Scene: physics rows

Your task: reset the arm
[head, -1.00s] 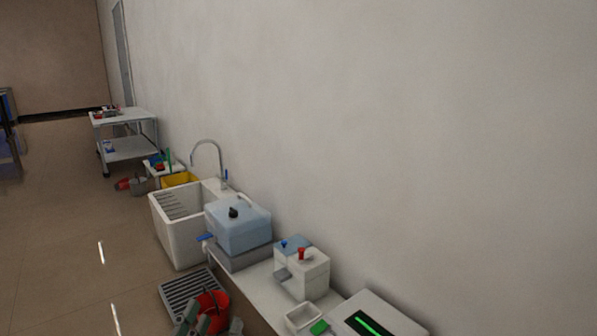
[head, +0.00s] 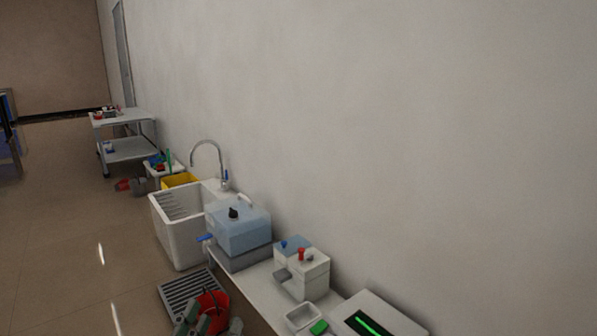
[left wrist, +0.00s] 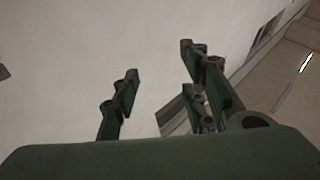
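My left gripper (head: 195,312) shows only in part at the bottom of the head view, in front of a red round thing. In the left wrist view my left gripper (left wrist: 158,78) has its dark green fingers spread apart, with nothing between them. Behind the fingers are the pale wall and, at the right, the floor. My right gripper is in neither view.
A red round thing (head: 216,298) is close to my left gripper, by a grey grate (head: 184,291). The floor (head: 60,235) at left is clear.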

